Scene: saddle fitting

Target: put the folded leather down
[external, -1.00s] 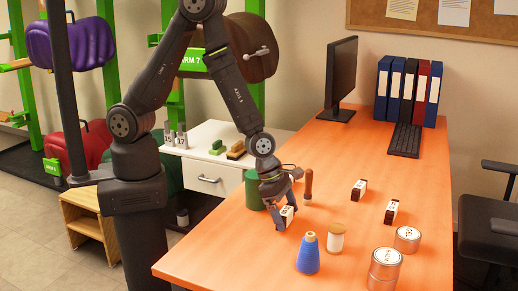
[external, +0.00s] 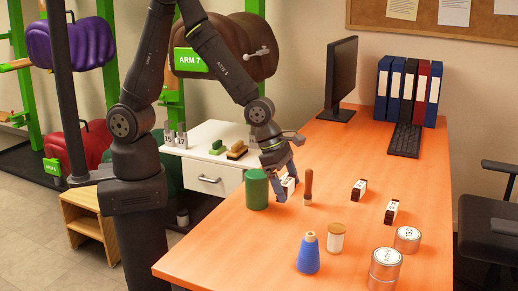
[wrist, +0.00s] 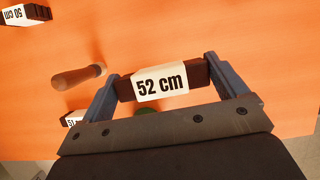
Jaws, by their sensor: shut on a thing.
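My gripper (external: 284,188) is shut on a folded leather (wrist: 160,84), a dark brown strip in a white band reading "52 cm". In the wrist view the strip lies across between the two fingertips. In the external view the held leather (external: 289,183) shows partly behind the fingers, over the table between the green cylinder and the wooden-handled tool. Its height above the table is hard to tell. Two similar banded leathers, one nearer the monitor (external: 358,189) and one nearer the cans (external: 391,212), lie on the orange table (external: 340,150).
A wooden-handled tool (external: 308,188) stands close right of my gripper, and the green cylinder (external: 256,190) close left. A blue cone (external: 308,256), a jar (external: 336,238) and two cans (external: 385,270) (external: 407,239) stand nearer the front. The table's left front is clear.

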